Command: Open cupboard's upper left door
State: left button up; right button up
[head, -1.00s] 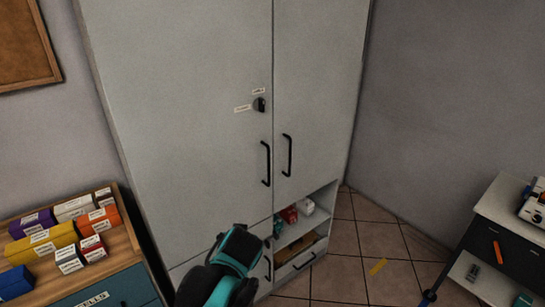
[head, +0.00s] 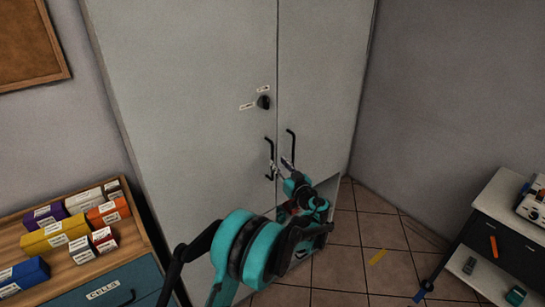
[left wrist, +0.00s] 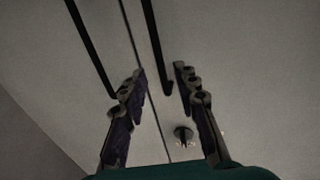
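The cupboard's upper left door (head: 190,100) is a tall grey panel, shut flush beside the upper right door (head: 325,80). Its black bar handle (head: 268,150) stands near the middle seam, below a dark knob (head: 263,102). My left gripper (head: 280,165) is in front of the two handles, fingers apart. In the left wrist view the left door's handle (left wrist: 156,45) shows between the open fingers (left wrist: 160,78), and the right door's handle (left wrist: 92,50) lies outside the left finger. Contact with the handle cannot be told. My right gripper is not in view.
A wooden shelf unit with several coloured boxes (head: 54,235) stands at the left, over a blue drawer (head: 105,290). A dark-fronted cabinet (head: 490,245) is at the right.

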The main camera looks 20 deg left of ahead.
aim_at(272, 156)
pick_arm(q)
jog(key=b+x, duration=0.1)
jog(key=x, duration=0.5)
jog(key=shift+w+a, duration=0.1)
jog(key=shift+w, duration=0.05)
grip_shut()
